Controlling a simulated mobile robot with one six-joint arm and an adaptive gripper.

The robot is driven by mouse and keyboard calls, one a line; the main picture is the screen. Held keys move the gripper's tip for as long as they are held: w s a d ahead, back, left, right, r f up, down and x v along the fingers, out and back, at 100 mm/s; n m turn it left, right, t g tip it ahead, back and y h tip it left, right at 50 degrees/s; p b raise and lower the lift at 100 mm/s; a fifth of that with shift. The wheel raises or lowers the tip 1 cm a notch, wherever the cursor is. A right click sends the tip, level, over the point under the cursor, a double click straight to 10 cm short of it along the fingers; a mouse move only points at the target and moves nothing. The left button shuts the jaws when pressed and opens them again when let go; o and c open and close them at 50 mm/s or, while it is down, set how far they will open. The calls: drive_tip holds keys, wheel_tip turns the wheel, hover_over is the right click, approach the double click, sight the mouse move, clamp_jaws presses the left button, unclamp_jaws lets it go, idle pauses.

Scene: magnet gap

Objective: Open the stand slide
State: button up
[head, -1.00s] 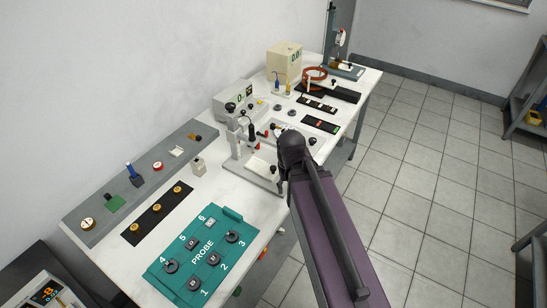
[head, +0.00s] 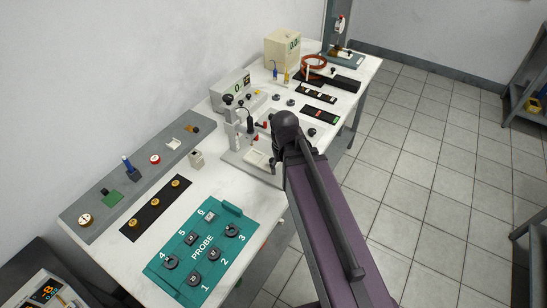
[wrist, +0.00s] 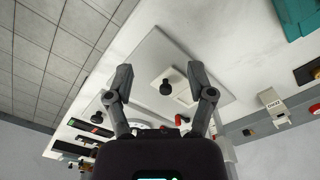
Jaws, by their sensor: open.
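The stand (head: 240,122) is a pale upright fixture on a light grey base plate (head: 240,163), on the bench left of my arm. A cream square pad (head: 257,157) lies on the plate; it also shows in the wrist view (wrist: 181,94). In the wrist view a black round knob (wrist: 166,88) stands at the pad, between my fingers in the picture. My gripper (wrist: 159,77) is open, its two dark fingers apart on either side of the knob, with no contact visible. Which part is the slide is unclear.
A teal probe tray (head: 238,212) lies at the bench's near end. A grey strip (head: 75,213) with small parts runs along the wall. Meters and dark panels (head: 317,116) fill the far bench.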

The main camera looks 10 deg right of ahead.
wheel_tip(320, 180, up, 5)
drive_tip(key=p, duration=0.4)
hover_over(273, 159)
drive_tip(key=shift+a+f, duration=0.15)
drive_tip(key=shift+f, duration=0.25)
wheel_tip(273, 159, down, 13)
drive_tip(key=b, duration=1.3)
drive_tip(key=shift+f+b, duration=0.2)
drive_tip(key=shift+b, duration=0.1)
drive_tip(key=shift+s, duration=0.15)
clamp_jaws()
